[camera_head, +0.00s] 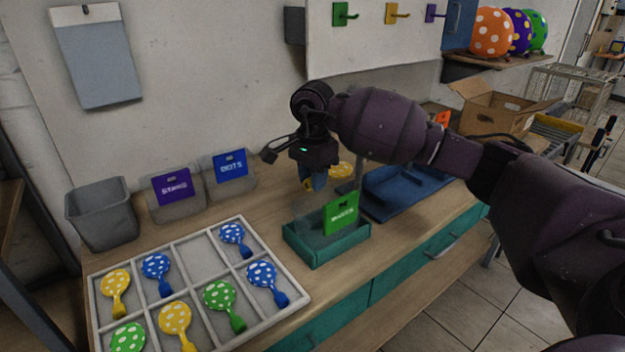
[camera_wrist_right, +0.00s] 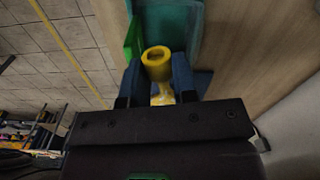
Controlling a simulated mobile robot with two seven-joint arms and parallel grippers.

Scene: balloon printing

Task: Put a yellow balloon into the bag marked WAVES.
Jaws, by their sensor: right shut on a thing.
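My right gripper (camera_head: 313,184) is shut on a yellow patterned balloon (camera_head: 341,170), above the table just behind the teal tray. The balloon's neck (camera_wrist_right: 156,58) shows between the fingers in the right wrist view; my gripper hides part of its body. The clear bag (camera_head: 312,222) with a green label (camera_head: 341,212) stands in the teal tray (camera_head: 326,250); the label's small lettering looks like WAVES. The balloon is outside this bag. Two more yellow balloons lie in the sorting tray, at far left (camera_head: 116,285) and front (camera_head: 175,320). My left gripper is out of view.
The white sorting tray (camera_head: 254,331) also holds blue and green balloons; some compartments are empty. Bags labelled STARS (camera_head: 173,187) and DOTS (camera_head: 231,167) stand at the wall beside a grey bin (camera_head: 103,213).

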